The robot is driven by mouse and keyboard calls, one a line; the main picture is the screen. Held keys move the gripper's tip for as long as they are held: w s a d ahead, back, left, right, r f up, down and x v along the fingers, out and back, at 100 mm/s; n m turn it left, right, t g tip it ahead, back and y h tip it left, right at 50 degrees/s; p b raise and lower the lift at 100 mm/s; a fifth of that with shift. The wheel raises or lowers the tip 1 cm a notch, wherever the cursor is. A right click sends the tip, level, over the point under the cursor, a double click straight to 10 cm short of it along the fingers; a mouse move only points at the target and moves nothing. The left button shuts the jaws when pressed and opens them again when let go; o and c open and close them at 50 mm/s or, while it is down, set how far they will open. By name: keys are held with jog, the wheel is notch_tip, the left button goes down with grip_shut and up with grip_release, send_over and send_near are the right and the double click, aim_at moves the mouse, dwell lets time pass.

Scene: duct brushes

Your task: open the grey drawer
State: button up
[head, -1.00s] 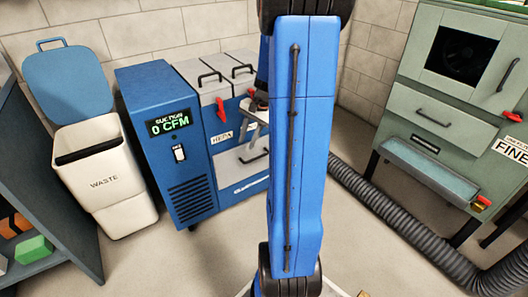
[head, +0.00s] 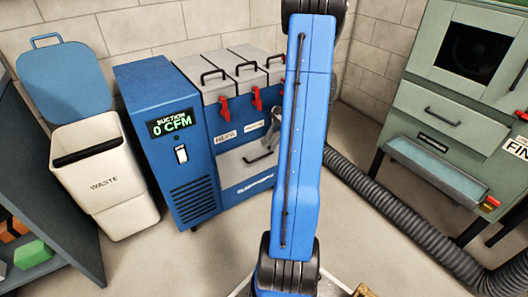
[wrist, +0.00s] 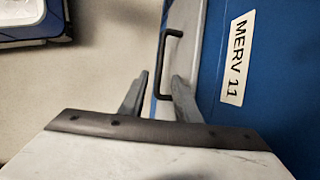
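The grey drawer (head: 232,168) is low in the front of the blue suction machine (head: 160,150) in the head view and looks shut. My gripper (head: 266,146) is in front of its right part, partly behind my blue arm. In the wrist view, the pale drawer front (wrist: 190,45) carries a black bar handle (wrist: 165,60). My gripper (wrist: 158,98) is open there, with one fingertip on each side of the handle's near end. I cannot tell whether the fingers touch the handle.
Red latches (head: 223,106) and grey lidded filter slots (head: 200,70) are above the drawer. A white waste bin (head: 105,185) stands left. A ribbed hose (head: 400,217) runs along the floor right, by a green cabinet (head: 450,110). The floor before the drawer is clear.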

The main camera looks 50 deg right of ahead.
aim_at(263, 156)
jog(key=shift+x, duration=3.15)
jog(key=shift+c, duration=0.3)
grip_shut()
